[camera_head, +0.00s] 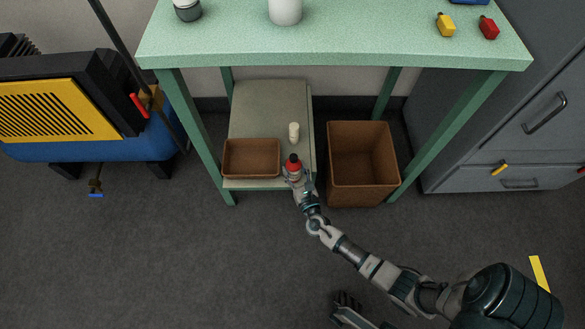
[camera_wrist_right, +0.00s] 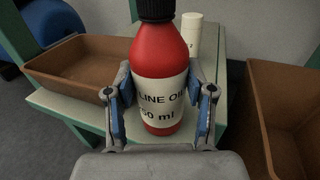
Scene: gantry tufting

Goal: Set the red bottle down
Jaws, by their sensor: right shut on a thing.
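The red bottle (camera_head: 293,163) has a black cap and a white label and stands upright between the fingers of my right gripper (camera_head: 298,181). The wrist view shows the bottle (camera_wrist_right: 160,58) up close, with a finger of my right gripper (camera_wrist_right: 160,108) on each side, shut on it. The bottle is at the front edge of the low shelf (camera_head: 265,108); I cannot tell if its base touches the shelf. Another gripper (camera_head: 346,302), seemingly my left, shows partly at the bottom edge, and its finger opening is unclear.
A shallow brown tray (camera_head: 251,143) sits on the shelf left of the bottle. A small cream bottle (camera_head: 294,131) stands behind it. A deep brown bin (camera_head: 362,190) is to the right. The green table (camera_head: 350,45) is above, with its legs at both sides.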

